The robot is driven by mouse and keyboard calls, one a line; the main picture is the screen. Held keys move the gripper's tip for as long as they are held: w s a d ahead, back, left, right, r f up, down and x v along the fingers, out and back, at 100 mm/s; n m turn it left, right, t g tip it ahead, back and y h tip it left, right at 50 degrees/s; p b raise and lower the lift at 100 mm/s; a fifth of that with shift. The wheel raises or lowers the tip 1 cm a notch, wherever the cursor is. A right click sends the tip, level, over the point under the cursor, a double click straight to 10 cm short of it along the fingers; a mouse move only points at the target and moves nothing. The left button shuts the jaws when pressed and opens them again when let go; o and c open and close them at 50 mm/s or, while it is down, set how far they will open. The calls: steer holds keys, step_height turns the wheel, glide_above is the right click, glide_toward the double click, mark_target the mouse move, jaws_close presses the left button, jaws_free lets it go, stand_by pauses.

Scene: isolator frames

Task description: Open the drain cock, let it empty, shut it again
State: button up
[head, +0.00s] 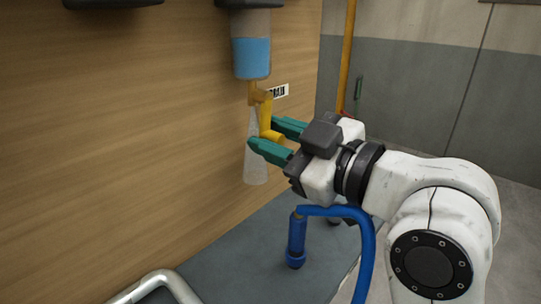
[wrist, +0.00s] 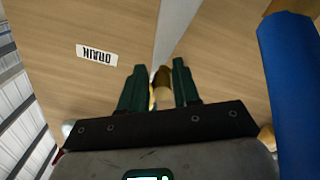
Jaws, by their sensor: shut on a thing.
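The clear bowl (head: 253,58) on the wood-panelled wall holds blue liquid in its lower part. Below it is the brass drain cock (head: 261,96), with its yellow lever (head: 266,118) hanging down. A pale, translucent cone (head: 256,168) widens downward from the cock, like a spray. My gripper (head: 264,132) has its green fingers shut on the lower end of the lever. In the wrist view, the fingers (wrist: 158,70) stand on either side of a brass-coloured piece, partly hidden between them.
A DRAIN label (head: 277,91) is beside the cock; it also shows upside down in the wrist view (wrist: 97,55). A blue hose (head: 362,235) with a blue nozzle (head: 297,243) is below my gripper. A metal rail (head: 158,283) is at the bottom.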

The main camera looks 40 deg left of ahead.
steer(key=shift+n+b, duration=0.35)
steer(key=shift+n, duration=0.25)
steer(key=o, duration=0.8)
steer(key=shift+w, duration=0.1)
steer(key=d, duration=1)
steer(key=shift+s+d, duration=0.4)
